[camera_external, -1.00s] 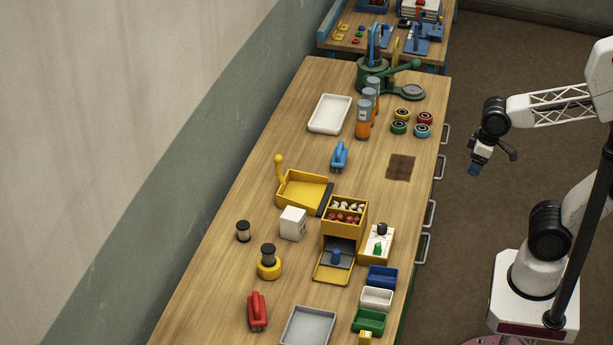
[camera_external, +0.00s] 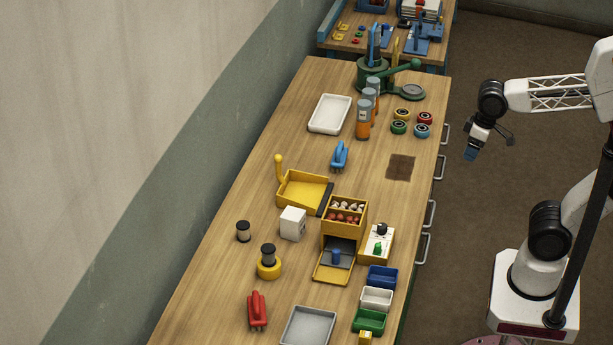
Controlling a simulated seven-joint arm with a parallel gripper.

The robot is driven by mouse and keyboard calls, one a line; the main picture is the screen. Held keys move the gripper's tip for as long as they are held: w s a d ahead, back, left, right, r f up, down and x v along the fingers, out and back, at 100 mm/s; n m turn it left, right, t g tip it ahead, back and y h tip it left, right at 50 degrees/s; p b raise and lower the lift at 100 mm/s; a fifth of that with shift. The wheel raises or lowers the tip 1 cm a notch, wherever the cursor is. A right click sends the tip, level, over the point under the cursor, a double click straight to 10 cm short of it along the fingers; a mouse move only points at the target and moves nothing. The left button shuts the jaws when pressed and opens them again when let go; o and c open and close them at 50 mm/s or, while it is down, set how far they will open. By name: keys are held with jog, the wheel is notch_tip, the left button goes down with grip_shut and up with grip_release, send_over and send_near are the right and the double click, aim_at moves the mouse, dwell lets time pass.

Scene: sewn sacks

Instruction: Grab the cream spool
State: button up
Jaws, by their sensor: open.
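A small spool with dark ends and a cream middle (camera_external: 243,232) stands upright on the workbench, near its left edge. A second dark-ended spool (camera_external: 268,254) stands on a round yellow base (camera_external: 269,269) just to its right and nearer the front; its middle looks greyish. My gripper (camera_external: 471,154) hangs off the right side of the bench, over the floor, far from both spools. It is open and empty, with its blue fingertips pointing down.
The workbench (camera_external: 275,145) holds a white box (camera_external: 292,223), a yellow tray (camera_external: 303,190), a yellow bin unit (camera_external: 344,216), a red tool (camera_external: 257,311) and a blue tool (camera_external: 340,156). Orange bottles (camera_external: 363,122) and a green press (camera_external: 372,76) stand at the back.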

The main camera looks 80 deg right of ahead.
jog(key=w+a+r+m+y, duration=0.2)
jog(key=w+a+m, duration=0.1)
jog(key=w, duration=0.5)
jog(key=w+a+r+m+y, duration=0.2)
jog(key=w+a+m, duration=0.1)
jog(key=w, duration=0.4)
jog(key=m+t+y, duration=0.4)
jog(key=m+y, duration=0.4)
jog(key=m, duration=0.9)
send_over(248, 222)
jog(key=s+d, duration=0.2)
jog(key=d, duration=0.3)
notch_tip(248, 222, down, 5)
notch_tip(248, 222, down, 23)
jog(key=shift+a+r, duration=0.1)
jog(key=shift+r, duration=0.05)
jog(key=shift+h, duration=0.3)
jog(key=shift+x, duration=1.2)
jog(key=shift+a, duration=0.15)
jog(key=shift+f+x, duration=0.15)
jog(key=shift+x, duration=1.1)
jog(key=shift+f+x, duration=0.15)
jog(key=shift+x, duration=1.15)
